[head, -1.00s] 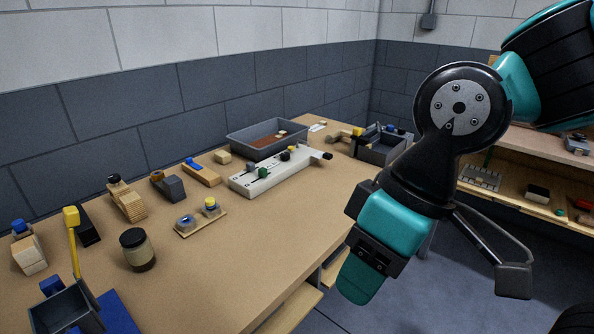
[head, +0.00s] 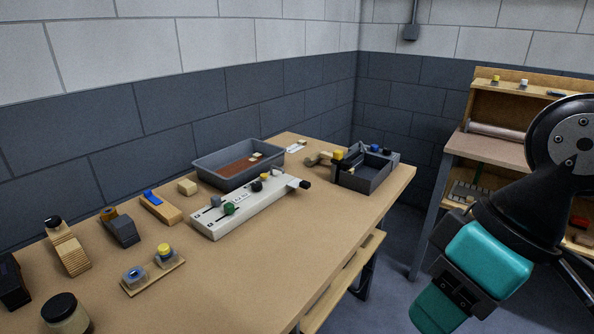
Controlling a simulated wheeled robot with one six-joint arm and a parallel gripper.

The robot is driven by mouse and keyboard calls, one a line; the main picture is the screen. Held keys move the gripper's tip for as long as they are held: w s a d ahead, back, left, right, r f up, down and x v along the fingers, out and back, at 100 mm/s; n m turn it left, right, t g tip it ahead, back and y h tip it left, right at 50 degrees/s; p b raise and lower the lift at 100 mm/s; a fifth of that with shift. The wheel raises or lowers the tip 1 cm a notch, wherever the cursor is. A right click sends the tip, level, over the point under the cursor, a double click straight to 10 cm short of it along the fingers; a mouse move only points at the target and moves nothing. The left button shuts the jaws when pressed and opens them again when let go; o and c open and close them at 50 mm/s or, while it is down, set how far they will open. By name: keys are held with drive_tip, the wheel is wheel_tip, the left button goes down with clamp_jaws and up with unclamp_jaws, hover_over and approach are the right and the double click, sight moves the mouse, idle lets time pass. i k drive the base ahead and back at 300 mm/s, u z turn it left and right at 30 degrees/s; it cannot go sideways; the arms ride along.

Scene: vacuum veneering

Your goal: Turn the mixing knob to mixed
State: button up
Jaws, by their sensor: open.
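I cannot tell for certain which knob is the mixing knob. A small wooden board (head: 150,278) near the bench's middle carries a yellow knob (head: 164,252) and a round blue-and-grey part (head: 134,275). A white slider panel (head: 222,228) behind it has a green knob (head: 229,208), black knobs and a black end handle (head: 304,184). Another yellow knob (head: 337,155) sits by a dark grey open box (head: 366,181). Any markings are too small to read. My gripper (head: 438,308) is open at the lower right, beyond the bench's front edge, touching nothing; its tips are partly hidden.
A grey tray (head: 208,166) with brown contents stands at the back of the bench (head: 270,270). Wooden blocks and a dark-lidded jar (head: 66,315) are at the left. The front right bench top is clear. A shelved workbench (head: 490,148) stands at the right.

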sight(257, 187)
drive_tip(key=z, duration=0.25)
drive_tip(key=i, duration=0.75)
drive_tip(key=u, duration=0.55)
drive_tip(key=i, duration=0.7)
drive_tip(key=u, duration=0.65)
